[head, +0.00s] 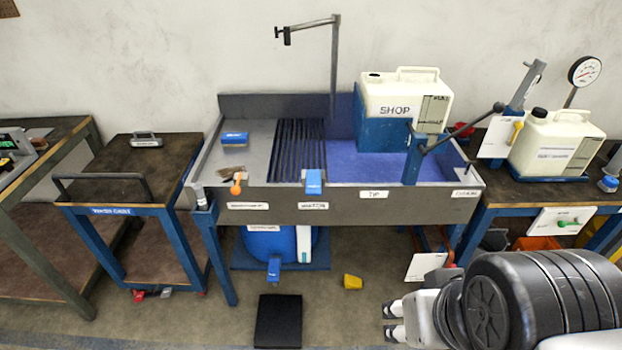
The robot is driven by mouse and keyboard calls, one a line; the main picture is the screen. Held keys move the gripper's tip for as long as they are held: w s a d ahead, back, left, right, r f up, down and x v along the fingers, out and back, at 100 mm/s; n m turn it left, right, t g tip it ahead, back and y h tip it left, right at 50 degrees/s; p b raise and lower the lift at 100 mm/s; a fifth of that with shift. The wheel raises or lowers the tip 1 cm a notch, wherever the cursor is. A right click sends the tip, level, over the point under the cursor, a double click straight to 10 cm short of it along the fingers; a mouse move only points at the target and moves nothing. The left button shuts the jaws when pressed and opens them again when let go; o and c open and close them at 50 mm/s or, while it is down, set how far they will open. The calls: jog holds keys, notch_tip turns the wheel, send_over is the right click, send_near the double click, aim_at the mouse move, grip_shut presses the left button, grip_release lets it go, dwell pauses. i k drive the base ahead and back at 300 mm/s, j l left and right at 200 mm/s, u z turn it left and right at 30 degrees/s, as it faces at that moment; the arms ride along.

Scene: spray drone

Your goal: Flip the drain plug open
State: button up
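A blue metal sink bench (290,216) stands in the middle of the head view. An orange lever (237,184) sits on its left front edge above a label too small to read. A blue flap (314,182) sits on the front rim above a label that seems to read WATER. I cannot tell for sure which part is the drain plug. My gripper (389,321) is at the lower right, in front of the bench and apart from it. Its two fingertips point left, stand apart and hold nothing visible.
A SHOP jug (404,95) stands in the basin, with a jointed bar beside it. A blue container (268,243) with a blue pedal-like part (274,269) sits below. A black mat (278,321) and a yellow block (352,282) lie on the floor. A cart (115,210) stands left.

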aim_at(469, 162)
jog(key=z, duration=1.2)
jog(key=i+j, duration=0.2)
jog(key=i, duration=0.3)
jog(key=i+j, duration=0.2)
jog(key=i, duration=0.3)
